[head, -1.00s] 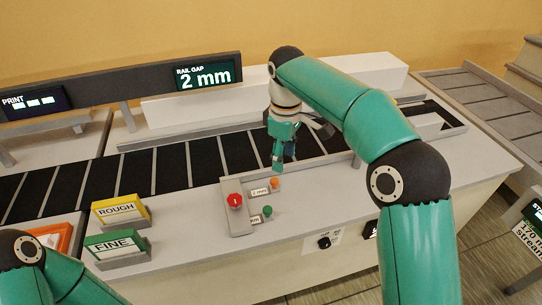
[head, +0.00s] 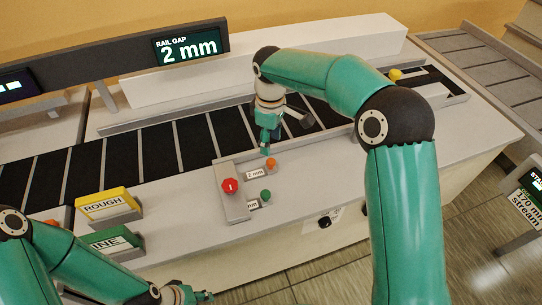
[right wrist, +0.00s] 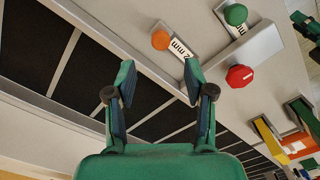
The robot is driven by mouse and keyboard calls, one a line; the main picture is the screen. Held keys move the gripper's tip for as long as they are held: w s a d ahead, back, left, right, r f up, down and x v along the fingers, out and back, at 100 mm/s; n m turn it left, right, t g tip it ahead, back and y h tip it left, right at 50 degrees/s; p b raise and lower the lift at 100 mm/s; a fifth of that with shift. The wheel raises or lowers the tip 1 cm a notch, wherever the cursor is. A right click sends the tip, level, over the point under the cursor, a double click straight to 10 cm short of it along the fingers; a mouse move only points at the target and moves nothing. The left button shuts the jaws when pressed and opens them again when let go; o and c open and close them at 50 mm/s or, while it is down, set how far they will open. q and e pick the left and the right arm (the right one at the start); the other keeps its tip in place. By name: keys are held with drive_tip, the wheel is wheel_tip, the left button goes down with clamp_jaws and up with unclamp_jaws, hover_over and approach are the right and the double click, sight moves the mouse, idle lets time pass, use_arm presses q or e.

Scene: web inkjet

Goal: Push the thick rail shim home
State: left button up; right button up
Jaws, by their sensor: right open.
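A shim with an orange knob (head: 270,163) and a "2 mm" label sits in the holder beside the belt; its knob also shows in the right wrist view (right wrist: 161,40). A second shim with a green knob (head: 265,195) sits nearer the front, its label only partly readable; it also shows in the right wrist view (right wrist: 236,15). I cannot tell which is thicker. My right gripper (head: 266,150) points down just behind the orange knob. In the right wrist view its fingers (right wrist: 160,80) are spread and empty, apart from both knobs. My left gripper (head: 183,296) is at the bottom edge, partly cut off.
A red button (head: 230,186) is left of the shims. The RAIL GAP screen (head: 190,45) reads 2 mm. The yellow ROUGH block (head: 108,203) and green FINE block (head: 110,240) stand at the left front. A yellow knob (head: 395,74) is at the far right of the belt.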

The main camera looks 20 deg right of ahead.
sight(271, 160)
wheel_tip(271, 160, down, 8)
drive_tip(key=shift+s+r+p, duration=0.1)
drive_tip(key=shift+r+p, duration=0.15)
drive_tip(key=shift+p, duration=0.15)
drive_tip(key=shift+c, duration=0.3)
clamp_jaws()
